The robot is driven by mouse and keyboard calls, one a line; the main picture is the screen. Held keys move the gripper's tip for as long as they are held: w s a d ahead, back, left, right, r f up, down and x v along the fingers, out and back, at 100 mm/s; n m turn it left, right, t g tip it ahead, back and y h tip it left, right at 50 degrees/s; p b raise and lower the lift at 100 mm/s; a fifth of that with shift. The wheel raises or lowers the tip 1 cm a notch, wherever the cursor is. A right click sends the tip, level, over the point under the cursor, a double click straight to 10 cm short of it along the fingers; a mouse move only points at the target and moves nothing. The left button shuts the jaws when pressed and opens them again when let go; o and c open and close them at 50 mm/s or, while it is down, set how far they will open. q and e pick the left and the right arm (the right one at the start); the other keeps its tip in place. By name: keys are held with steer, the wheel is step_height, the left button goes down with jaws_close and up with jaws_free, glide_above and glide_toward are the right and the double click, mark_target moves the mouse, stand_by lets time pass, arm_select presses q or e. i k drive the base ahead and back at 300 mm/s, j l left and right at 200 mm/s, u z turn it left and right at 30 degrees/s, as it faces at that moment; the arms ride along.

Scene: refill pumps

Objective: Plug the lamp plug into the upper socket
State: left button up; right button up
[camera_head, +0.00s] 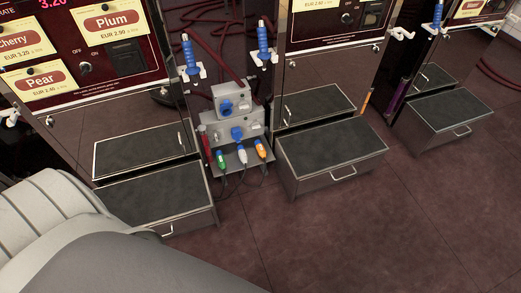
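A grey metal socket stand stands between two pump cabinets in the camera_head view. Its upper box carries a blue round socket (226,107), and a wider box below it carries another blue fitting (237,133). On the small shelf under the boxes are a green plug (221,159), a white plug (242,156) and an orange plug (260,149), with dark cables hanging below. I cannot tell which is the lamp plug. Neither gripper is in view. A large grey and white part of mine fills the lower left.
Pump cabinets stand on both sides of the stand, with dark-topped drawer steps jutting out at the left (155,193), middle (330,148) and right (450,112). Blue nozzles (190,55) hang above. The brown tiled floor (380,225) in front is clear.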

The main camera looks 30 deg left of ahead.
mark_target(262, 151)
steer(key=i+u, duration=0.2)
steer(key=i, duration=0.4)
steer(key=i+l+u, duration=0.2)
steer(key=i, duration=0.35)
steer(key=i+l+u, duration=0.2)
steer(key=i, duration=0.4)
steer(key=j, duration=0.1)
